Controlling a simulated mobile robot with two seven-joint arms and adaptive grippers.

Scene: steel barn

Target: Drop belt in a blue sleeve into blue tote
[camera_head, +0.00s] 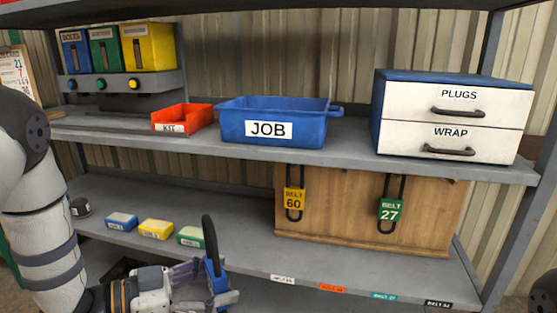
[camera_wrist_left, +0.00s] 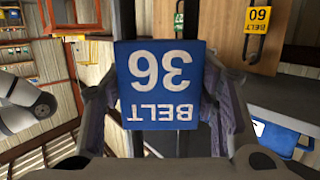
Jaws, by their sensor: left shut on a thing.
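My left gripper (camera_head: 207,282) is shut on the blue-sleeved belt (camera_head: 215,272), in front of the lower shelf. In the left wrist view the blue sleeve (camera_wrist_left: 163,84) reads BELT 36, upside down, between the fingers of my left gripper (camera_wrist_left: 165,112). The black belt loop sticks up above the sleeve in the head view. The blue tote (camera_head: 271,122), labelled JOB, stands on the upper shelf, above and to the right of the gripper. Its inside is mostly hidden. My right gripper is not in view.
A red KIT bin (camera_head: 183,117) stands left of the tote and a PLUGS and WRAP drawer unit (camera_head: 450,113) right of it. Belts with yellow (camera_head: 294,201) and green (camera_head: 390,210) sleeves hang on a wooden board (camera_head: 340,216) below. Small boxes (camera_head: 156,229) lie on the lower shelf.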

